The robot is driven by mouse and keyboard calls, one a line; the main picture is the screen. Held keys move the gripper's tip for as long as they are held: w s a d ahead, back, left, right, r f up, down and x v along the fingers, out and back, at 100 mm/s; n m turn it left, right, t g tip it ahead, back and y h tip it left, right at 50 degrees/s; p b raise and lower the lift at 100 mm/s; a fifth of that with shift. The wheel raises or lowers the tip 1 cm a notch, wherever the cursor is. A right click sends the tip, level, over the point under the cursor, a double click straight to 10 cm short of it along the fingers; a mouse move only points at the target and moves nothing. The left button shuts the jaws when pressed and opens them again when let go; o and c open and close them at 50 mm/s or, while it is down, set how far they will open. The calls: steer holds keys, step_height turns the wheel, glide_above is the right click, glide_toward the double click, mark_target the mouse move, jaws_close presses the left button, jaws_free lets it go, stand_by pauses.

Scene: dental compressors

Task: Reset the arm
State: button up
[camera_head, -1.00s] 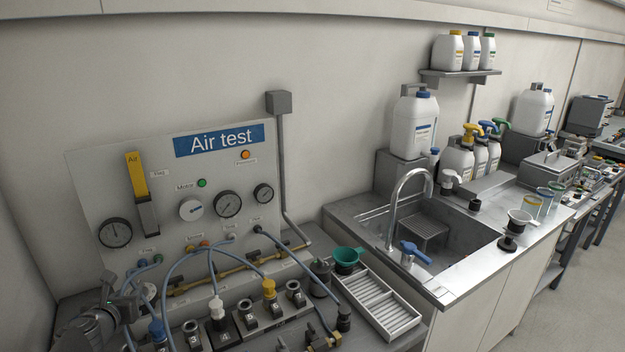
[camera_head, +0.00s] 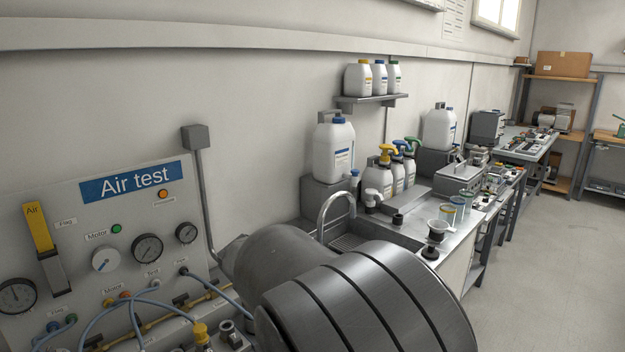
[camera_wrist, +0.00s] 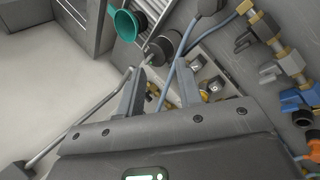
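My gripper (camera_wrist: 161,72) shows in the wrist view with its two grey fingers apart and nothing between them. Behind the fingers are a dark round fitting (camera_wrist: 166,44) and a blue hose (camera_wrist: 176,62); I cannot tell how far off they are. In the head view my grey arm (camera_head: 360,300) fills the lower middle. It hides the front of the sink and part of the bench. My gripper cannot be made out in the head view.
The air test panel (camera_head: 130,215) with gauges and hoses stands at left in the head view. The sink tap (camera_head: 322,208), white jugs (camera_head: 333,150) and pump bottles (camera_head: 385,172) are behind my arm. A green funnel (camera_wrist: 126,24) shows in the wrist view. Open floor (camera_head: 560,270) lies at right.

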steer(key=s+d+r+m, duration=0.2)
steer(key=s+d+m, duration=0.15)
steer(key=d, duration=0.25)
steer(key=s+d+r+m+g+y, duration=0.1)
steer(key=s+d+r+m, duration=0.2)
steer(key=d, duration=0.4)
steer(key=s+d+r+m, duration=0.2)
steer(key=s+d+m, duration=0.15)
steer(key=d, duration=0.25)
steer(key=s+d+m, duration=0.4)
steer(key=s, duration=0.5)
steer(key=s+d+m, duration=0.4)
steer(key=s+m, duration=0.1)
steer(key=s, duration=0.5)
steer(key=shift+s+d+r+h, duration=0.15)
steer(key=shift+s+d+h, duration=0.05)
steer(key=shift+s+h, duration=0.1)
steer(key=shift+o, duration=0.6)
steer(key=shift+w, duration=0.1)
